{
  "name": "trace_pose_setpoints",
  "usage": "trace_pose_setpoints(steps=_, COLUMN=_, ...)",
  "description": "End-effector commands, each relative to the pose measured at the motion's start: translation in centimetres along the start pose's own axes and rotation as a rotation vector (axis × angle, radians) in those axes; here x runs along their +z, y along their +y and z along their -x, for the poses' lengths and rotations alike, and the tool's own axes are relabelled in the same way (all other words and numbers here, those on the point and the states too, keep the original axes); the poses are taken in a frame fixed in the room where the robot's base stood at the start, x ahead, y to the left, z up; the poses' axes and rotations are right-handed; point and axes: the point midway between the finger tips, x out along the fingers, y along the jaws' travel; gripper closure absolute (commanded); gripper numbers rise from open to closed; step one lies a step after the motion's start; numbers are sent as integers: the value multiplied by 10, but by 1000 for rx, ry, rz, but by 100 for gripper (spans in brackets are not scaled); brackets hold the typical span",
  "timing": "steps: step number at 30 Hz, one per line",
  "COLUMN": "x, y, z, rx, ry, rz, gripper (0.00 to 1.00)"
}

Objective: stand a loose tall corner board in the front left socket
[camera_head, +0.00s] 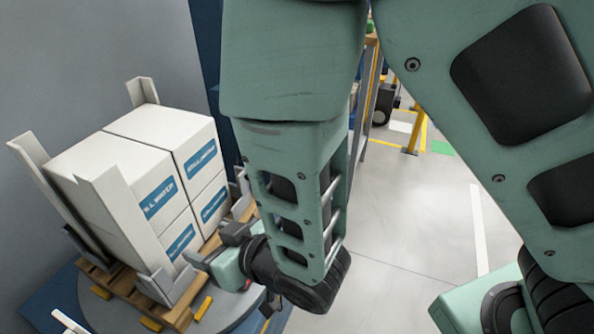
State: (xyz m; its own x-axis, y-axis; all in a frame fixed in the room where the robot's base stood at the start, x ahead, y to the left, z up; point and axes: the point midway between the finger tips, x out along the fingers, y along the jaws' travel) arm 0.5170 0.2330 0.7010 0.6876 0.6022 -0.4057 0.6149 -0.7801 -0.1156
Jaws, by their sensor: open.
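White boxes with blue labels (200,160) are stacked on a wooden pallet (180,318). A tall pale corner board (122,222) stands at the stack's near corner, its foot at a grey socket (158,287). Another tall board (45,178) is at the left corner and looks tilted outward. A third board (142,91) shows only its top behind the stack. My gripper (212,248) is open, low at the right side of the stack, close to the near socket. No board shows between its fingers. Which socket is front left, I cannot tell.
The pallet sits on a round grey platform (228,318) with a blue base (32,312). A white piece (66,321) shows at the bottom left edge. A rack with yellow posts (414,135) stands at the back. The grey floor (415,220) to the right is clear.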

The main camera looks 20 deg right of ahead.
Motion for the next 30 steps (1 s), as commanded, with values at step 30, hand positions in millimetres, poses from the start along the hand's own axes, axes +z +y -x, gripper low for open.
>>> trace_pose_setpoints(steps=30, x=-9, y=44, z=230, rx=65, ry=-1119, rz=49, gripper=37)
